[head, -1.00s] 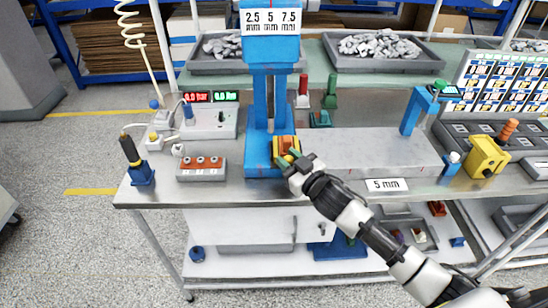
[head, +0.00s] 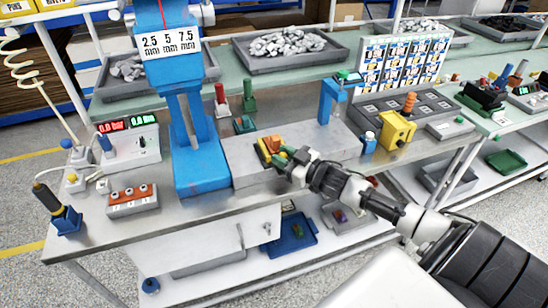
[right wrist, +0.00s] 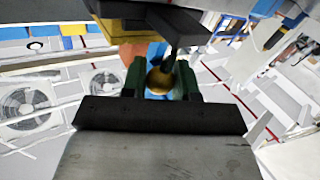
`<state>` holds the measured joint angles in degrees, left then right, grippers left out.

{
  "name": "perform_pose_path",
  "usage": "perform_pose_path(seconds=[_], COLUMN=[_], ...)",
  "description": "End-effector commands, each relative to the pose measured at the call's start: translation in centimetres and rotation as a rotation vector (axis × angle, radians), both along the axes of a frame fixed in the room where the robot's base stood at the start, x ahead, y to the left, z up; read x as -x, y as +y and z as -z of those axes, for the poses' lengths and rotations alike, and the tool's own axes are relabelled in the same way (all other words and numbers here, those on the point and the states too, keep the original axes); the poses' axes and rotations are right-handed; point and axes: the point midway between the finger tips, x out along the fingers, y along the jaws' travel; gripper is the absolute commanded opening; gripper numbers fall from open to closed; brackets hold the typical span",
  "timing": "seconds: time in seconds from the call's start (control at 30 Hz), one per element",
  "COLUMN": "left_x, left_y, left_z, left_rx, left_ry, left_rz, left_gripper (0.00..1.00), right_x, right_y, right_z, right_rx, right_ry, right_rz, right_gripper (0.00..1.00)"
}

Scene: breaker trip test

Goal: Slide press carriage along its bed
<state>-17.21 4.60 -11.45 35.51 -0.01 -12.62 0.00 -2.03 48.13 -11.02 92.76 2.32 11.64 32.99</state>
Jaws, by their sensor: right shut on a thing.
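The press carriage (head: 264,152), a small yellow block with an orange part on it, sits on the grey bed (head: 318,140) to the right of the blue press (head: 190,120). My right gripper (head: 283,155) reaches it from the right and is shut on its knob. In the right wrist view a round brass-coloured knob (right wrist: 160,80) sits between the green fingertips, with an orange shape behind it. The arm hides part of the bed's front edge. My left gripper is not in view.
A blue post (head: 327,102) and a yellow device (head: 397,130) stand towards the bed's right end. Parts trays (head: 290,65) lie behind.

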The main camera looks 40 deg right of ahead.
Motion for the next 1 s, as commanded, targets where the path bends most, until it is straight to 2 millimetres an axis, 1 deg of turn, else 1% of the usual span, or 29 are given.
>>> perform_pose_path(seconds=[0.33, 0.37, 0.5, 0.53, 0.83, 0.93, 1.0], left_x=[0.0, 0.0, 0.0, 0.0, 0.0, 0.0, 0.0], left_y=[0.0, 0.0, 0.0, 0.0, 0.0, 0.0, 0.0], left_z=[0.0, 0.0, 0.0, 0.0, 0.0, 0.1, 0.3], left_rx=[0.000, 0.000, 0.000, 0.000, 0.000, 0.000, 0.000], left_ry=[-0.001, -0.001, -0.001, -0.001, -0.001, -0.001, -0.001], left_rz=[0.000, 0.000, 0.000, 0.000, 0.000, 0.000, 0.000], left_gripper=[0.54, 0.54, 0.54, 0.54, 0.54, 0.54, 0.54], right_x=[0.0, 0.0, 0.0, 0.0, 0.2, 0.8, 1.6], right_y=[-0.1, -0.1, 0.0, 0.0, -0.1, -0.3, -0.5], right_z=[0.0, 0.0, 0.1, 0.0, 0.1, 0.2, 0.3], right_rx=[-0.001, -0.001, -0.001, -0.001, -0.001, -0.001, -0.001], right_ry=[0.000, 0.000, 0.000, 0.000, 0.000, 0.003, 0.004], right_rz=[-0.001, -0.001, -0.001, -0.001, -0.001, -0.001, 0.000], right_gripper=[0.00, 0.31, 0.52, 0.54, 0.54, 0.54, 0.54])
